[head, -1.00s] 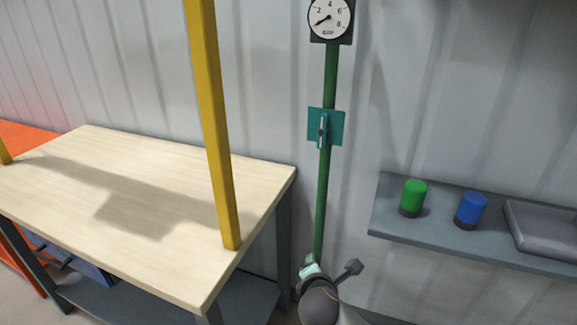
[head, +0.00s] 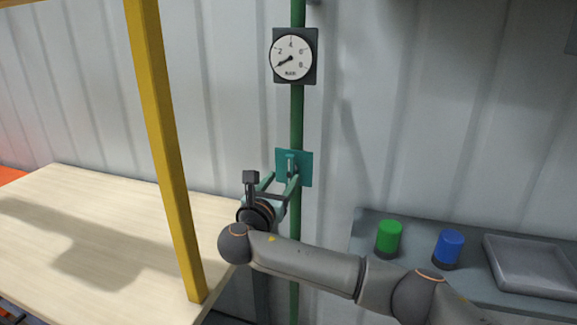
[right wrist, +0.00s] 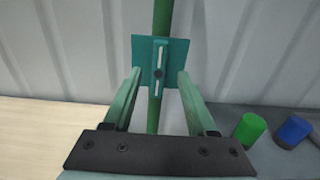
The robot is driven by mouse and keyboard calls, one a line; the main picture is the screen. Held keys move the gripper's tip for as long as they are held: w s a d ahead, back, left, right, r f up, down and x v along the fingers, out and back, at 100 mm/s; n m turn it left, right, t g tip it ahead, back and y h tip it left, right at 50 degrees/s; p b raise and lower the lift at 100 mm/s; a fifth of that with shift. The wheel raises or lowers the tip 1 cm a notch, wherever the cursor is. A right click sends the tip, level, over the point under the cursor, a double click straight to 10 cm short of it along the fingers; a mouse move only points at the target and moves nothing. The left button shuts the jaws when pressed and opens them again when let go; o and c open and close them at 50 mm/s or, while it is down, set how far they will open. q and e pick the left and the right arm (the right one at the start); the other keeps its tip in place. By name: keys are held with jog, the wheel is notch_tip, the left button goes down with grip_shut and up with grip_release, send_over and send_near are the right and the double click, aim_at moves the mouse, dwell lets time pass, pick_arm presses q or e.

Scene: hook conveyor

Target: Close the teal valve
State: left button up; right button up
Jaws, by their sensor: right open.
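The teal valve (head: 307,168) is a square plate on a vertical green pipe (head: 297,120), with a narrow lever handle (head: 291,165) on its front. The right wrist view shows the valve plate (right wrist: 177,50) with the handle (right wrist: 159,58) upright, in line with the pipe. My right gripper (head: 281,181) is open just in front of the valve's lower part. In the right wrist view its fingers (right wrist: 159,76) lie apart on either side of the handle's line, with nothing between them gripped. Whether a fingertip touches the plate cannot be told. My left gripper is out of view.
A round gauge (head: 291,58) sits on the pipe above the valve. A workbench (head: 100,235) with a yellow post (head: 165,150) stands at left. A grey shelf at right holds a green cylinder (head: 389,237), a blue cylinder (head: 448,247) and a grey tray (head: 490,275).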

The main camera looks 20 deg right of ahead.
aim_at(289, 169)
jog(key=x, duration=0.7)
jog(key=shift+p, duration=0.35)
grip_shut()
